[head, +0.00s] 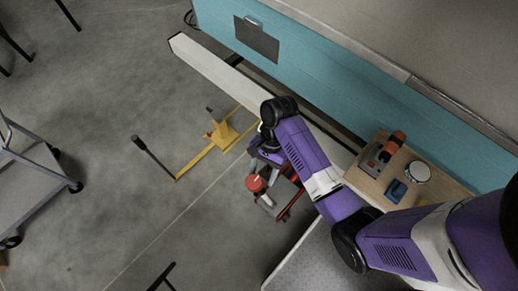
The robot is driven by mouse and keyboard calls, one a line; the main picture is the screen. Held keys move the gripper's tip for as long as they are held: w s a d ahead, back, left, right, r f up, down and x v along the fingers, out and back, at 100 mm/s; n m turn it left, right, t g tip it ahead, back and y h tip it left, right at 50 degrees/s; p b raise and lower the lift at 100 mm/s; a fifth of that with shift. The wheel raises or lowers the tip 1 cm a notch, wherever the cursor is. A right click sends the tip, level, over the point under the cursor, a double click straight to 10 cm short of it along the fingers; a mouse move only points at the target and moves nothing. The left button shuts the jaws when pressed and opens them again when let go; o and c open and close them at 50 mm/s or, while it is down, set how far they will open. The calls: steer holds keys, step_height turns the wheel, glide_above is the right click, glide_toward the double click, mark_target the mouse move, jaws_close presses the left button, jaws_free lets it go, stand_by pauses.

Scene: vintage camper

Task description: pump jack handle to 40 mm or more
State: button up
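A yellow jack (222,134) stands on the grey floor under the long pale beam, with a short dark post beside its yellow upright. A long yellow handle (195,160) runs from it toward the lower left and ends in a black grip (152,157). My gripper (259,168) points down to the right of the jack, apart from the handle. Its fingertips are partly hidden by my wrist, so I cannot tell how wide they are. A red round part on a grey and red piece (256,184) shows right below my gripper; I cannot tell whether they touch.
A wooden tray (369,186) with an orange-handled tool, a blue item and a round white-topped item is at the right, beside my arm. The teal camper side (330,85) runs along the top right. A grey cart (32,180) stands at left. Floor around the black grip is clear.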

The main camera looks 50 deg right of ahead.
steer(key=x, duration=0.7)
steer(key=shift+f, duration=0.25)
jaws_close()
steer(key=shift+s, duration=0.1)
stand_by(1.0)
